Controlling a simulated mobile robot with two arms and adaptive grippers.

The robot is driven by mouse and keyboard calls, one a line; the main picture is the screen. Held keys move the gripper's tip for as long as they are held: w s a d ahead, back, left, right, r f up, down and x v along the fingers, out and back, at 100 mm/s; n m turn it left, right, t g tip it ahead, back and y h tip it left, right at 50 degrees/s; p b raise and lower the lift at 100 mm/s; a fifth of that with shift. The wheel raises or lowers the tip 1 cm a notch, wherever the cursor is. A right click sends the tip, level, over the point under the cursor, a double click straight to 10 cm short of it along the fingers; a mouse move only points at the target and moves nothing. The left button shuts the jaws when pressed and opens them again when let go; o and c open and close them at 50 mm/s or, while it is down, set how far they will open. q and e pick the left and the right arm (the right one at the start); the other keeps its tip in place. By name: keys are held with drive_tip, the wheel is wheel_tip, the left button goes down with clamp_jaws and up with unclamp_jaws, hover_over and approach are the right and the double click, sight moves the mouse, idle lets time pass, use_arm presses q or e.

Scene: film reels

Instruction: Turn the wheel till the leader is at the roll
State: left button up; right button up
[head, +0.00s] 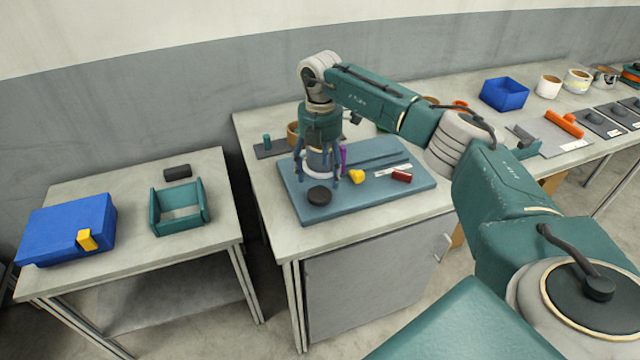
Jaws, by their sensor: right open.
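My right gripper (317,178) points down over the blue-grey board (410,189) on the middle table, its fingers apart. Between and behind the fingers is a pale, round part with a blue-grey top, mostly hidden; I cannot tell whether the fingers touch it. A purple upright piece (343,158) stands just right of the fingers. A black disc (319,194) lies on the board in front of the gripper. A yellow knob-like piece (357,176), a white strip (393,170) and a dark red block (401,177) are to the right. I cannot tell which part is the wheel or leader.
A grey plate with a teal peg (267,142) and an orange-brown ring (293,130) are behind the board. The left table holds a blue box (65,230), a teal open tray (180,226) and a black block (177,172). A blue bin (504,94) stands at right.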

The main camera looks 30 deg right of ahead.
drive_tip(key=shift+r, duration=2.65)
